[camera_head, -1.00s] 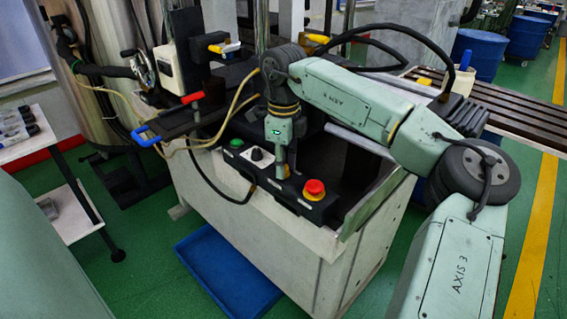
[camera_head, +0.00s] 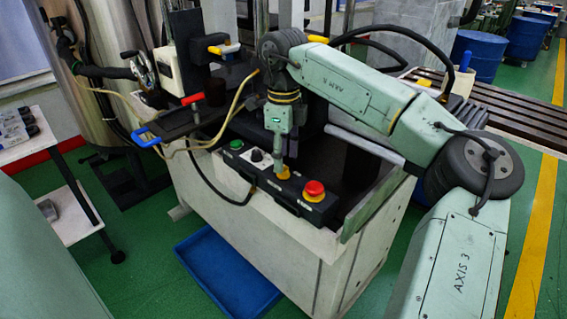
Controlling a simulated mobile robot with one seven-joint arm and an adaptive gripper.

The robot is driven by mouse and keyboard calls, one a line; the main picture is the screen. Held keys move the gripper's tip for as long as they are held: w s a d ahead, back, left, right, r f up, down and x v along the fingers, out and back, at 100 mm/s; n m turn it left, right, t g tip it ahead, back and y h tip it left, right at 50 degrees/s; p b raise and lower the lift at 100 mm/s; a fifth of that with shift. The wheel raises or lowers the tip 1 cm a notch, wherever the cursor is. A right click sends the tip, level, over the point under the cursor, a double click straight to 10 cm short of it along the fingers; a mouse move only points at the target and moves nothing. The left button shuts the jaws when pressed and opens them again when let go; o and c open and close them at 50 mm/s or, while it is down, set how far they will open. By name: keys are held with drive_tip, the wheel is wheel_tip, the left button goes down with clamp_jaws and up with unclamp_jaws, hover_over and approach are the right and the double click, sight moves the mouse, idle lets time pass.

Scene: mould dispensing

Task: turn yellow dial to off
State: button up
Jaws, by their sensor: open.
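The yellow dial (camera_head: 283,173) sits on the black control panel at the front of the grey-white machine, between the black-and-white knob (camera_head: 257,155) and the red button (camera_head: 314,188). My gripper (camera_head: 280,164) points down just above the yellow dial, its tips at or very near it. I cannot tell whether they touch. The jaws are open, though the fingers look small and close together here. The dial's pointer direction is too small to read.
A green button (camera_head: 237,145) is at the panel's left end. A red-handled lever (camera_head: 192,98) and a blue-handled lever (camera_head: 146,137) stick out at the left, with loose hoses nearby. A blue tray (camera_head: 228,275) lies on the floor.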

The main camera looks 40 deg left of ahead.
wheel_tip(320, 180, up, 9)
idle(0.3)
idle(0.5)
